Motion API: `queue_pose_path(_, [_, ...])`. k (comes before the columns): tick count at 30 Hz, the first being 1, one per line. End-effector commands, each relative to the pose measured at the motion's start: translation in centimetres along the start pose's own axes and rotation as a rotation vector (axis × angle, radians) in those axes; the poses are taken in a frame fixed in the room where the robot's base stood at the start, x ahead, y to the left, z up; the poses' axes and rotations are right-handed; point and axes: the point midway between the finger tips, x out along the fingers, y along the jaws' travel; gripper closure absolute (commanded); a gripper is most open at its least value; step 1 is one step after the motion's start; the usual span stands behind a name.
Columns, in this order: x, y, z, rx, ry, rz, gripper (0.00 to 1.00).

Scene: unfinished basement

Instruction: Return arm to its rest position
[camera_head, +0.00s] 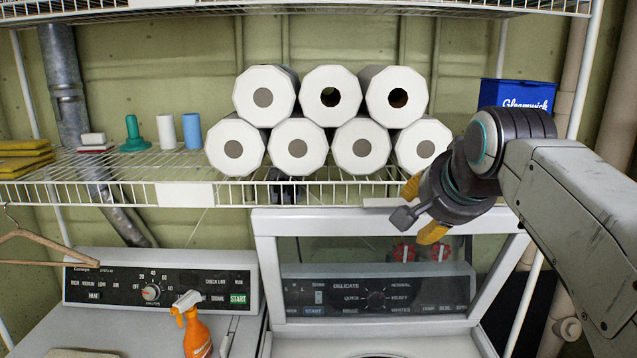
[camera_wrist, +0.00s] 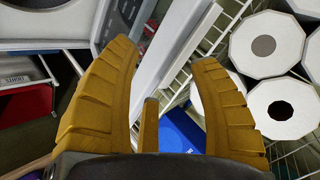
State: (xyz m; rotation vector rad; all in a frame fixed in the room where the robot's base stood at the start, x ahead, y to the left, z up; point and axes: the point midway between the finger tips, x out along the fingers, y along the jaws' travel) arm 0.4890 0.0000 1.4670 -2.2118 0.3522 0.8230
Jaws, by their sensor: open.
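My gripper (camera_head: 422,212) is at the right in the head view, in front of the wire shelf's front edge and above the open washer. Its yellow fingers point left. My grey arm reaches in from the right edge of the head view.
White paper rolls (camera_head: 297,145) are stacked on the wire shelf (camera_head: 110,180), close to my gripper. A blue box (camera_head: 517,94) stands behind my arm. The raised washer lid (camera_head: 262,270) is below my gripper. An orange spray bottle (camera_head: 195,330) stands on the left machine.

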Motion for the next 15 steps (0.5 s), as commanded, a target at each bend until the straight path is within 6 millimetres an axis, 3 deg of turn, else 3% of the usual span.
queue_pose_path(7, [3.7,5.9,5.6,-0.415,-0.164,0.112,0.44])
queue_pose_path(15, [3.9,14.1,13.5,-0.73,-0.365,0.171,0.44])
